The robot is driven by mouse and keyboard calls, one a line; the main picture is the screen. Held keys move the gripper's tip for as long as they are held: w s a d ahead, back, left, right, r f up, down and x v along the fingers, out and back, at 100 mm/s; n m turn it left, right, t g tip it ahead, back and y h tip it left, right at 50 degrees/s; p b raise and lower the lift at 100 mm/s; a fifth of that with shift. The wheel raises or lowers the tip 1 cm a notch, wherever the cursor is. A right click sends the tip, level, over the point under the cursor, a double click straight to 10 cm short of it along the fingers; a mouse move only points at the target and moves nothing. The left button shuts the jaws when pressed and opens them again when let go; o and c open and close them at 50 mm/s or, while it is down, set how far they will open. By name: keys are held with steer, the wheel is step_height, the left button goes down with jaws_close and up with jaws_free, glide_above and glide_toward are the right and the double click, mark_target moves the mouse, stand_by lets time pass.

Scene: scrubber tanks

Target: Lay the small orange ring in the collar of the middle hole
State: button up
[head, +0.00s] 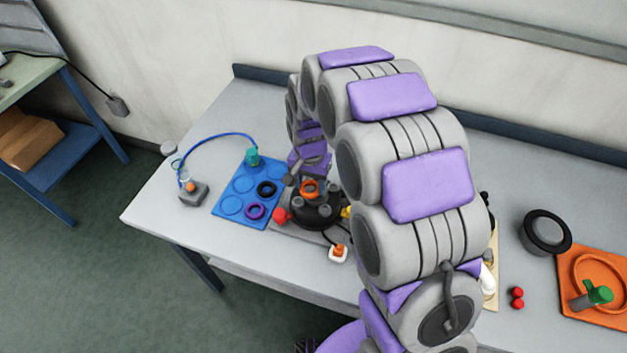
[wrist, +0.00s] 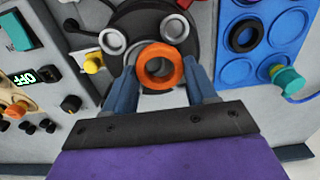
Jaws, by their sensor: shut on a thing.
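My gripper (wrist: 161,76) is shut on the small orange ring (wrist: 143,66), held between its two blue fingertips in the wrist view. The ring sits in front of a dark round plate (wrist: 135,22) with grey collars, one at the left (wrist: 113,40) and one at the right (wrist: 174,27). I cannot tell whether the ring touches a collar. In the head view, the orange ring (head: 309,183) shows above the dark plate (head: 311,212), below my arm.
A blue tray (head: 232,186) left of the plate holds a black ring (head: 266,189), a purple ring (head: 254,211) and a teal cap (head: 252,157). A red knob (head: 279,216) stands at the plate's left. An orange tray (head: 590,258) lies far right.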

steer(key=shift+a, duration=0.4)
steer(key=shift+d+f, duration=0.1)
steer(key=shift+d, duration=1.25)
steer(key=shift+d+f, duration=0.1)
steer(key=shift+d, duration=0.05)
steer(key=shift+a+f, duration=0.1)
steer(key=shift+a, duration=0.45)
steer(key=shift+d, duration=0.5)
steer(key=shift+d+f+p, duration=0.15)
steer(key=shift+p, duration=0.15)
steer(key=shift+f, duration=0.1)
steer(key=shift+a, duration=0.45)
steer(key=shift+d, duration=0.25)
